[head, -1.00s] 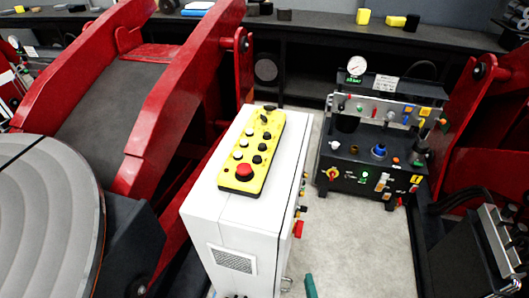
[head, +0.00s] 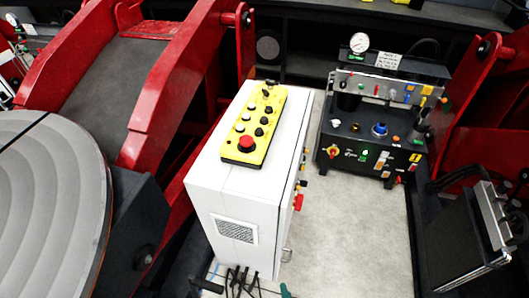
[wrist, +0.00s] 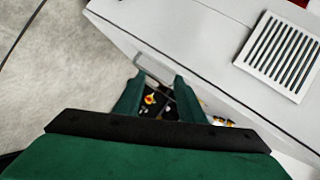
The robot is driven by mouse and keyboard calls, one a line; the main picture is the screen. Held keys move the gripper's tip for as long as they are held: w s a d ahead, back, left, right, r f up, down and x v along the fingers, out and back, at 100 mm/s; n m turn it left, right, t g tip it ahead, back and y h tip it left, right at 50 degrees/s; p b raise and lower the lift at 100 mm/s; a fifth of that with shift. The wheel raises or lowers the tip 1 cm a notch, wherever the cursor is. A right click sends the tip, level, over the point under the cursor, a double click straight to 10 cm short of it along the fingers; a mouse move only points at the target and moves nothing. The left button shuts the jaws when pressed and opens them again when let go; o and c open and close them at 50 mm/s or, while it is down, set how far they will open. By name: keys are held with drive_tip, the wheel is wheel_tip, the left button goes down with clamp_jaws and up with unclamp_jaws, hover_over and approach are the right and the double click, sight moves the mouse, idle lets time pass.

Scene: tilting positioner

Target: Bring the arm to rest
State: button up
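My gripper (wrist: 159,82) shows in the wrist view as two green fingers reaching out from a dark bar. The fingers stand apart, with nothing held between them. Through the gap I see part of a black panel with a yellow and red knob (wrist: 150,99), farther off. The white cabinet (wrist: 200,40) lies just beyond and to the right of the fingers; I cannot tell whether they touch it. In the head view only a small green tip (head: 286,291) shows at the bottom edge, by the foot of the cabinet (head: 235,195).
A yellow button pendant (head: 254,125) lies on the cabinet top. A black control unit (head: 372,150) with a gauge stands behind right. Red positioner arms (head: 180,80) and a round grey table (head: 45,200) are on the left. Pale floor (head: 345,240) is clear right of the cabinet.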

drive_tip(key=s+a+r+n+g+h, duration=0.1)
drive_tip(key=s+a+r+n+h, duration=0.2)
drive_tip(key=s+r+n, duration=0.65)
drive_tip(key=s+a+r+n+t, duration=0.1)
drive_tip(key=s+a+r+t, duration=0.1)
drive_tip(key=r, duration=0.9)
drive_tip(key=s+a+r+n+t, duration=0.1)
drive_tip(key=s+a+r+n, duration=0.1)
drive_tip(key=r, duration=0.9)
drive_tip(key=shift+s+a+r+t+y, duration=0.15)
drive_tip(key=shift+s+a+t+y, duration=0.25)
drive_tip(key=shift+s+a, duration=0.3)
drive_tip(key=shift+w, duration=0.1)
drive_tip(key=shift+c, duration=0.6)
drive_tip(key=shift+w, duration=0.1)
